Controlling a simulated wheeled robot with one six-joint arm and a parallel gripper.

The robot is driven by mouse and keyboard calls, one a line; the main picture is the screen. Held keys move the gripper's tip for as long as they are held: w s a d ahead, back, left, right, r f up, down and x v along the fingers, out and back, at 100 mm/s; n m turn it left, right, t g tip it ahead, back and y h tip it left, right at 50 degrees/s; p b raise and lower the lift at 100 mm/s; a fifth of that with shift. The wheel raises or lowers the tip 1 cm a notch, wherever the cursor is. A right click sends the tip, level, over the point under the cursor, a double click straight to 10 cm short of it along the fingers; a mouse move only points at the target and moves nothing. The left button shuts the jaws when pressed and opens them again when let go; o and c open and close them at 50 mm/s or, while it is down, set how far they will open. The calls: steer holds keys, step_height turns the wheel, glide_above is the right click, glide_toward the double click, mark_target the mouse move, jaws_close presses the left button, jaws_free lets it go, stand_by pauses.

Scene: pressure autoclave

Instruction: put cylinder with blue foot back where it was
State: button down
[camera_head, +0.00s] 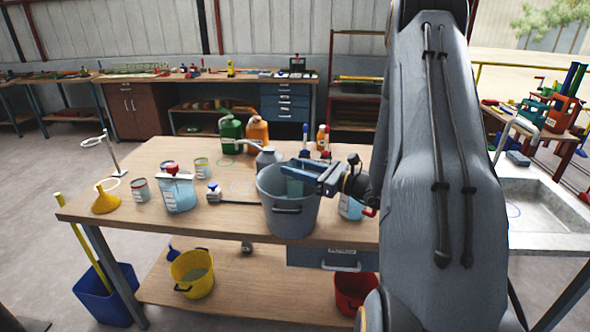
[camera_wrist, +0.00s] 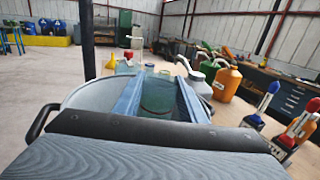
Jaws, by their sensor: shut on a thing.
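My gripper (camera_head: 320,178) reaches in from the right over the grey bucket (camera_head: 290,219) on the workbench. Its blue fingers (camera_wrist: 160,98) are shut on a translucent blue-green vessel (camera_wrist: 157,92), seen between them in the wrist view. I take this to be the cylinder, though its blue foot cannot be made out. In the head view the held piece (camera_head: 292,187) shows at the bucket's mouth, in front of the fingertips. The bucket rim hides its lower part.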

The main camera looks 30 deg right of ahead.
steer(key=c, duration=1.1)
jaws_free()
steer(key=shift+s+a+f, duration=0.1)
steer(key=shift+a+f, duration=0.1)
steer(key=shift+f, duration=0.6)
steer(key=shift+r+b+v, duration=0.3)
steer(key=shift+b+v, duration=0.3)
steer(key=shift+v, duration=1.4)
steer(key=shift+r+b+v, duration=0.3)
steer(key=shift+b+v, duration=0.3)
steer(key=shift+v, duration=1.35)
steer(key=shift+r+b+v, duration=0.3)
steer(key=shift+b+v, duration=0.3)
steer(key=shift+v, duration=1.4)
steer(key=shift+d, duration=0.1)
